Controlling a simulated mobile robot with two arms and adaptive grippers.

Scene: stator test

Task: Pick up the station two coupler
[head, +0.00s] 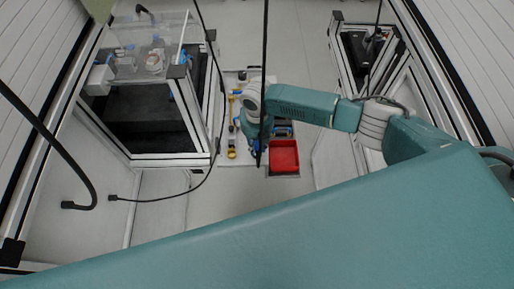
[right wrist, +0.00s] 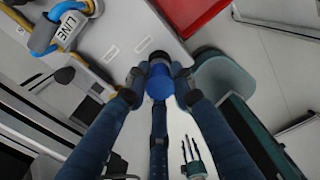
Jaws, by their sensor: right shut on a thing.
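My right gripper (right wrist: 160,88) is shut on a coupler with a round blue end (right wrist: 159,82) and a dark body, seen between the fingertips in the right wrist view. In the head view my right gripper (head: 256,146) hangs over the narrow light table (head: 229,116), just left of the red tray (head: 284,157); the coupler is mostly hidden there. No station marking on the coupler can be read. My left gripper is not in view.
A blue and yellow part with a LINE label (right wrist: 64,31) lies beside small white labels (right wrist: 111,53). A clear-walled cabinet (head: 150,60) stands left, and a framed station (head: 365,50) stands right. Dark cables hang across the head view.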

